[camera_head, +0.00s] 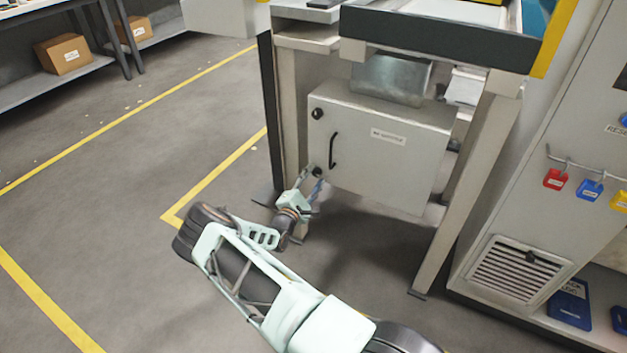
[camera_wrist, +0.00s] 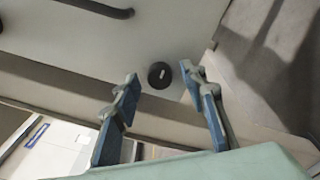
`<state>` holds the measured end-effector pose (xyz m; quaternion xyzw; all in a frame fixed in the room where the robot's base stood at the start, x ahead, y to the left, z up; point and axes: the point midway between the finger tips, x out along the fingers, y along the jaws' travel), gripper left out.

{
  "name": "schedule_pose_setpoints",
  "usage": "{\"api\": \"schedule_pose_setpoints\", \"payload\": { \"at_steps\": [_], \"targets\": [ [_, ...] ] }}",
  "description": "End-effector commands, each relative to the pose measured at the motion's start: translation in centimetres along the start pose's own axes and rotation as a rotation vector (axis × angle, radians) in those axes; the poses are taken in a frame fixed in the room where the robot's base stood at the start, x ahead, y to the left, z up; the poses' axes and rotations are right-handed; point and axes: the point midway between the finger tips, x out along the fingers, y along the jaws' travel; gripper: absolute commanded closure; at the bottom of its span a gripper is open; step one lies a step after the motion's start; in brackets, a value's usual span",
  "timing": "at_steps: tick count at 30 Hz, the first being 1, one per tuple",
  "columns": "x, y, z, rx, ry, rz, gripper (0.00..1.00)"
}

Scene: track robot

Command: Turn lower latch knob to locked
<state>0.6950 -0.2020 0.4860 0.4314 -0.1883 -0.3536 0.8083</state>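The lower latch knob (camera_head: 318,172) is a small dark round knob at the lower left corner of the grey cabinet door (camera_head: 385,165). In the wrist view the knob (camera_wrist: 159,75) is black with a short pale mark on its face. My gripper (camera_head: 313,179) is at that corner, with its fingers pointing at the door. In the wrist view the blue-grey fingers of my gripper (camera_wrist: 160,76) are spread apart. The knob appears between the fingertips with a gap on each side. I cannot tell whether the tips reach around it. Nothing is held.
An upper knob (camera_head: 317,113) and a black bar handle (camera_head: 333,150) are on the same door. Bench legs stand on both sides, the right one (camera_head: 468,185) slanting. A grey cabinet with hanging tags (camera_head: 555,179) is at the right. Open floor (camera_head: 110,200) lies left.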

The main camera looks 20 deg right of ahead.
Motion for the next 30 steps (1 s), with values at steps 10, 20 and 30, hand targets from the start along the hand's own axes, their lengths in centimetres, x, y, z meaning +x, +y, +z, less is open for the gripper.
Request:
{"api": "schedule_pose_setpoints", "payload": {
  "at_steps": [10,20,30],
  "targets": [
    [-0.01,0.05,-0.01,0.000,0.000,0.000,0.76],
    [-0.03,0.03,-0.01,-0.001,0.000,0.000,1.00],
    [-0.04,0.11,0.01,-0.094,0.005,-0.007,1.00]
  ]
}}
